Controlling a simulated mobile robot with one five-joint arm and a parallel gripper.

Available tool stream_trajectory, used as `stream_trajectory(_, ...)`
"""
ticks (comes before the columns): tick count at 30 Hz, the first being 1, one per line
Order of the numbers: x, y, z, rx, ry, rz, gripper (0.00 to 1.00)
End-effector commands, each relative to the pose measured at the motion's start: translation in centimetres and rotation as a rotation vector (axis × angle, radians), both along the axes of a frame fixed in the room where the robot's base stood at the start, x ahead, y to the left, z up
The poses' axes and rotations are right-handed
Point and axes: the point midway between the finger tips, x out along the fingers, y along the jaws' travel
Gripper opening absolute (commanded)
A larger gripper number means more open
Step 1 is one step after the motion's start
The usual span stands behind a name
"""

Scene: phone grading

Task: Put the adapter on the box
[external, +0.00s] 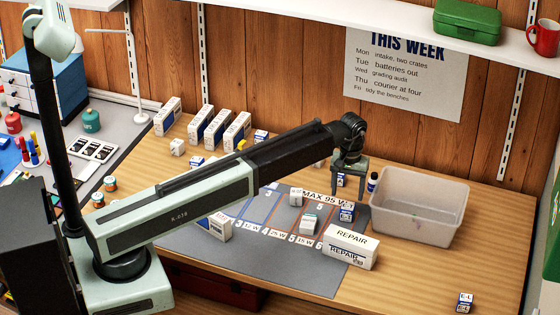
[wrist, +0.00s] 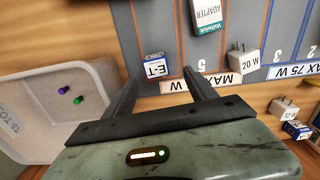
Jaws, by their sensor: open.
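A small white carton with a teal end, printed ADAPTER (wrist: 207,14), lies on the grey lane mat; it also shows in the external view (external: 310,223). A white box marked REPAIR (external: 350,248) stands at the mat's front right edge. My gripper (external: 348,184) points down above the back right of the mat, open and empty. In the wrist view its two fingers (wrist: 160,80) are spread apart.
A translucent bin (external: 410,232) stands right of the mat, with small purple and green pieces inside. A 20 W plug (wrist: 243,63) stands near lane labels. Another white box (external: 213,226) is at left. The table front right is mostly clear.

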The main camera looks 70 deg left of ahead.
Motion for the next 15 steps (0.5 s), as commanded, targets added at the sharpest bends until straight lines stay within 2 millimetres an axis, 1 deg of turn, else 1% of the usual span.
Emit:
stream_trajectory(1,0.0,0.0,-1.1,-0.001,-0.001,0.001,0.65)
stream_trajectory(4,0.0,0.0,-2.5,-0.001,-0.002,0.002,0.65)
stream_trajectory(10,0.0,-0.1,-2.8,-0.002,-0.002,0.004,0.65)
stream_trajectory(13,0.0,-0.3,-4.1,-0.003,-0.002,0.004,0.65)
stream_trajectory(15,0.1,-0.6,-5.4,-0.003,-0.002,0.004,0.65)
